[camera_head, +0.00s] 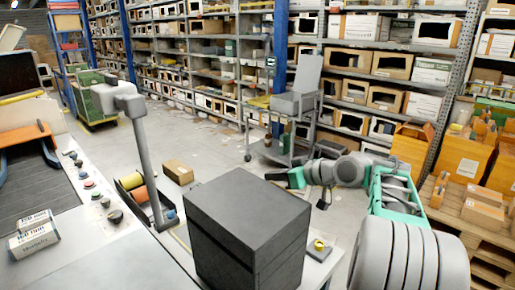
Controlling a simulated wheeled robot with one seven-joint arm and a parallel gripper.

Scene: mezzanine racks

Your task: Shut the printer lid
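A light grey printer (293,104) stands on top of a grey wheeled cart (285,157) in front of the racks. Its lid (308,74) stands up, tilted slightly back, so the printer is open. My gripper (281,176), at the end of my grey and teal arm, is low in front of the cart. In the picture it is below the printer and apart from the lid. Its fingers are too small to make out, and I see nothing held.
A dark grey box (240,232) stands in the near middle. A grey post (148,165) rises left of it beside the conveyor (45,200). A cardboard box (178,172) lies on the floor. Pallets with orange crates (460,160) stand right. Floor between the post and cart is mostly open.

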